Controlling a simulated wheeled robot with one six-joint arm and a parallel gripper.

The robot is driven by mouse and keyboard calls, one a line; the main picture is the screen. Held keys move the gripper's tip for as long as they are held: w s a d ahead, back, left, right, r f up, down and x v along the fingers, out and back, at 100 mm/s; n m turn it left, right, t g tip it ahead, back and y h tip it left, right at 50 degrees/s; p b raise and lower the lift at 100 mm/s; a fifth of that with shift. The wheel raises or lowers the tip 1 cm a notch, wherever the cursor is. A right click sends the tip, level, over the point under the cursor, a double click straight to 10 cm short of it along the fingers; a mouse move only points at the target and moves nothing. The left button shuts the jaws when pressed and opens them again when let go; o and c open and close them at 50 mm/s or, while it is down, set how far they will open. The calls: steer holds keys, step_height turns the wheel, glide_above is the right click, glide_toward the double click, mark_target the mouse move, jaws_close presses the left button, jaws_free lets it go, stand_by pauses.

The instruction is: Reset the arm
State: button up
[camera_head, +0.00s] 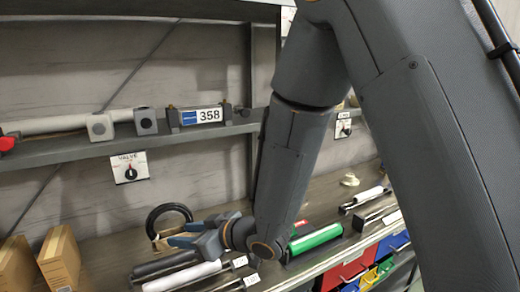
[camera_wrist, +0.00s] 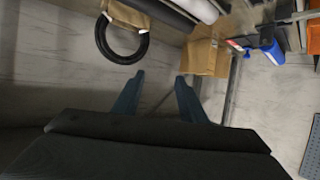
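My gripper (camera_head: 181,234) hangs low over the lower shelf, in front of a black ring (camera_head: 160,213) and near a cardboard piece. The wrist view shows its two blue fingers (camera_wrist: 159,75) apart with nothing between them. In that view the black ring (camera_wrist: 101,42) lies beyond the left finger, and a cardboard box (camera_wrist: 205,57) lies beyond the right finger. My arm comes down from the top right in the head view and covers part of the shelves.
Black and white cylinders (camera_head: 182,277) lie on the lower shelf just below my gripper. A green cylinder (camera_head: 315,239) lies to the right. Cardboard boxes (camera_head: 60,258) stand at left. The upper shelf (camera_head: 70,148) holds a unit marked 358 (camera_head: 203,116). Coloured bins (camera_head: 350,270) sit lower right.

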steer(key=w+d+f+m+h+b, duration=0.2)
steer(key=d+f+h, duration=0.1)
steer(key=d, duration=0.5)
steer(key=w+d+f+m+t+h+b, duration=0.1)
steer(key=d+f+m+h+b, duration=0.15)
steer(key=d, duration=0.55)
steer(key=w+d+f+m+h+b, duration=0.1)
steer(key=w+d+f+m+h, duration=0.2)
steer(key=d, duration=0.5)
steer(key=s+d+f+m+g+h+b, duration=0.2)
steer(key=s+d, duration=0.4)
steer(key=d, duration=0.3)
steer(key=shift+f+h, duration=0.55)
steer(key=shift+f, duration=0.1)
steer(key=shift+o, duration=0.4)
steer(key=s+d+f+m+g+b, duration=0.1)
steer(key=s+d+m+g+b, duration=0.1)
steer(key=s, duration=0.7)
steer(key=d+m+g, duration=0.1)
steer(key=d+g, duration=0.1)
steer(key=d, duration=0.1)
steer(key=shift+s+f+b, duration=0.2)
steer(key=shift+f+b, duration=0.1)
steer(key=shift+s, duration=0.4)
